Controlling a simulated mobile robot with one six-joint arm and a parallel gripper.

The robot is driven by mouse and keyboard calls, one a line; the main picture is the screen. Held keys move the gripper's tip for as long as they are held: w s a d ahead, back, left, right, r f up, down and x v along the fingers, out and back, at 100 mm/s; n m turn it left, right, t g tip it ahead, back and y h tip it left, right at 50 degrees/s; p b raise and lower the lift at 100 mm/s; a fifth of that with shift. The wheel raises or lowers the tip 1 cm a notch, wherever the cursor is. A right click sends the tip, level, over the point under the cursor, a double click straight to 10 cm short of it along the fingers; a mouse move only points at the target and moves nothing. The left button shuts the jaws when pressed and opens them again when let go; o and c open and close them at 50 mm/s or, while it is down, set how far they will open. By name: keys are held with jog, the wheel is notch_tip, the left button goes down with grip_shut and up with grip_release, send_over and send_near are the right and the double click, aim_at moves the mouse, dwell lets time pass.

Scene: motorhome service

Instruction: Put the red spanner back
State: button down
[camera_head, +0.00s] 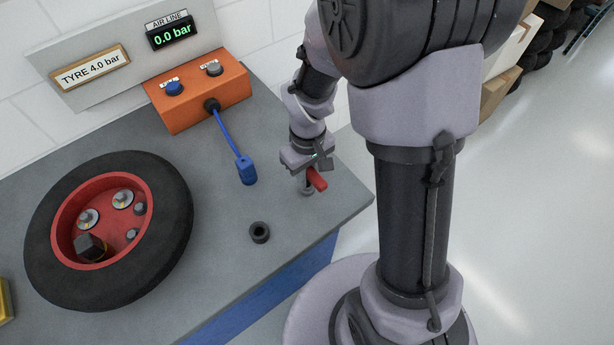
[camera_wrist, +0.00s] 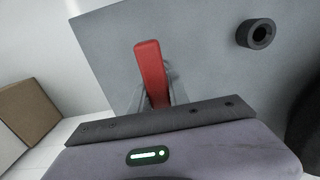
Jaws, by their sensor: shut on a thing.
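The red spanner (camera_head: 317,179) is at my gripper (camera_head: 306,172), near the right end of the grey bench top. My gripper is shut on it. In the wrist view the red handle (camera_wrist: 150,70) sticks out beyond the jaws, over the bench surface. The rest of the spanner is hidden by the gripper. A small grey piece shows just below the jaws in the head view; I cannot tell whether it is part of the spanner or something on the bench.
A black ring or socket (camera_head: 260,232) stands on the bench (camera_head: 215,240); it also shows in the wrist view (camera_wrist: 257,34). A wheel with a red rim (camera_head: 85,190) lies left. An orange box (camera_head: 200,95) has a blue hose ending in a blue connector (camera_head: 247,170). A display reads 0.0 bar.

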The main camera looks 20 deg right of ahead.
jog(key=shift+r, duration=0.15)
jog(key=shift+f, duration=0.2)
jog(key=c, duration=1.3)
grip_release()
jog(key=shift+o, duration=0.2)
notch_tip(320, 180, up, 12)
jog(key=p, duration=0.5)
jog(key=shift+p, duration=0.35)
jog(key=s+a+r+m+t+y, duration=0.1)
jog(key=s+a+r+m+t, duration=0.1)
jog(key=s+r, duration=0.4)
jog(key=s+a+r+m+t+y, duration=0.1)
jog(key=s+a+r+m+t, duration=0.1)
jog(key=s+r+m, duration=0.4)
notch_tip(320, 180, up, 4)
jog(key=shift+s+r+t, duration=0.15)
jog(key=shift+s+t, duration=0.3)
jog(key=shift+t, duration=0.45)
